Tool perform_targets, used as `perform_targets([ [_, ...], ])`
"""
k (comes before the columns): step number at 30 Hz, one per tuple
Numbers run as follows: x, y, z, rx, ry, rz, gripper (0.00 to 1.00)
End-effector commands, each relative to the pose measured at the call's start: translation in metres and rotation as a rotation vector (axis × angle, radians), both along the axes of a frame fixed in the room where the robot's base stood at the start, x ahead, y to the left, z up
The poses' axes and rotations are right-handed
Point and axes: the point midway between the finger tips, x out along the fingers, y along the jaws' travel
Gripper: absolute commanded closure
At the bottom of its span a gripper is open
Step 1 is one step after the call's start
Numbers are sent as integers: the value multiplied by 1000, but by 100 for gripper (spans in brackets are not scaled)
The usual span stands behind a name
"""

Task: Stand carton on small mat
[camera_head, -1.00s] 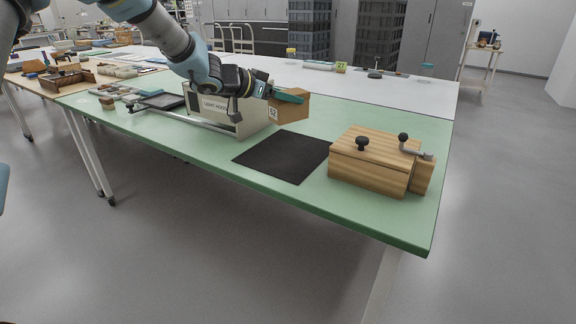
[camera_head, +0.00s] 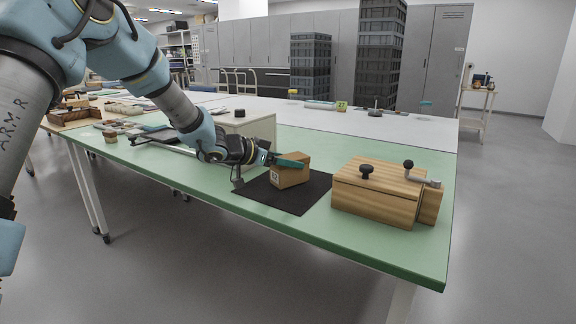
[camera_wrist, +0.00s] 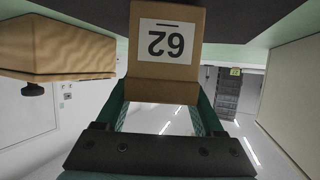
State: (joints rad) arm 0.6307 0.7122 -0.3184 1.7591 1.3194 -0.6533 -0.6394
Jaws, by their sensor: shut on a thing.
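The small brown carton (camera_head: 291,174) is at the black mat (camera_head: 305,196) on the green table, over its back part. I cannot tell whether its base touches the mat. My gripper (camera_head: 288,163) is shut on the carton, its teal fingers on the carton's upper part.
A wooden box (camera_head: 378,192) with dark knobs and a metal handle stands on the table right of the mat. A light box (camera_head: 258,128) stands behind my wrist. The green table's front edge (camera_head: 330,246) is clear.

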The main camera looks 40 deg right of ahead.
Motion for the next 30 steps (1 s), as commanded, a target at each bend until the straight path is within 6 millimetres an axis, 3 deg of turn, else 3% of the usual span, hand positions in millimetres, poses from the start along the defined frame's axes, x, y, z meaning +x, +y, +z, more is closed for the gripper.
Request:
perform_targets([
  [11, 0, 0, -5, -1, -1, -2, 100],
  [12, 0, 0, -6, 0, -1, -2, 29],
  [20, 0, 0, -6, 0, -2, -1, 0],
  [30, 1, 2, -1, -1, -1, 1, 0],
])
